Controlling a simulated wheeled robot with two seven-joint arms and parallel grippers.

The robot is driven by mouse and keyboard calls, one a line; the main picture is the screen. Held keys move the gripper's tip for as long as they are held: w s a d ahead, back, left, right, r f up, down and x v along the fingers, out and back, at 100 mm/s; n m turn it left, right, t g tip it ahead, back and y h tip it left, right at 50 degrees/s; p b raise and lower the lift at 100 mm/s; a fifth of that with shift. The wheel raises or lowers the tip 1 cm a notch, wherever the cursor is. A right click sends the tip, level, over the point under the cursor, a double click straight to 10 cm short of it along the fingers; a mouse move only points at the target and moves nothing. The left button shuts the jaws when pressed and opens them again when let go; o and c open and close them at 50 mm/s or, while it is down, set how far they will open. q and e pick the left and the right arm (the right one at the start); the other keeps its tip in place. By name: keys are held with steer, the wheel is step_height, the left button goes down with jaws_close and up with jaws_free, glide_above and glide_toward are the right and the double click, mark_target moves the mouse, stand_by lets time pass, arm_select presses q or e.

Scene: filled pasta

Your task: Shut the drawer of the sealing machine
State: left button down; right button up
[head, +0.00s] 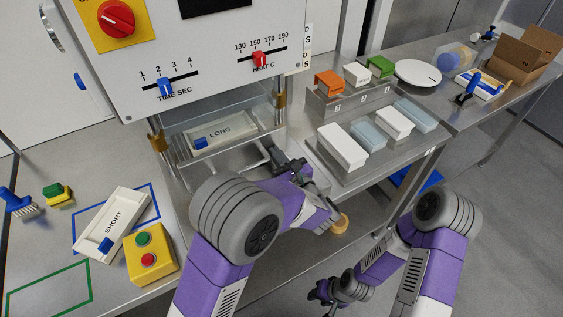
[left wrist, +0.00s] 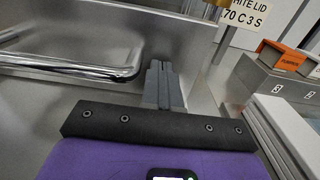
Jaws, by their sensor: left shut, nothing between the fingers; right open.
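The sealing machine (head: 215,75) stands at the top left of the head view, with a red rotary switch and two sliders. Its steel drawer (head: 184,176) sits under the panel and extends out at the front. The insert marked LONG (head: 222,131) lies inside. My left gripper (head: 281,160) is shut and empty at the drawer's right front. In the left wrist view the closed fingers (left wrist: 162,72) point at a steel wall, just right of a chrome handle bar (left wrist: 82,72); contact cannot be told. My right gripper (head: 322,291) is open, low at the bottom, away from the machine.
A SHORT insert (head: 112,225), a yellow button box (head: 151,254), a sponge (head: 58,194) and a brush (head: 20,203) lie left. Right of the machine is a rack with white and bluish tubs (head: 342,147) and orange, white and green blocks (head: 328,82). A cardboard box (head: 520,60) stands far right.

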mark_target(268, 144)
arm_select(q)
steer(key=p+x, duration=0.1)
steer(key=x, duration=0.4)
steer(key=shift+w+a+r, duration=0.1)
steer(key=shift+w+a, duration=0.05)
steer(key=shift+r, duration=0.15)
steer(key=p+v, duration=0.2)
steer(key=v, duration=1.2)
steer(key=shift+f, duration=0.25)
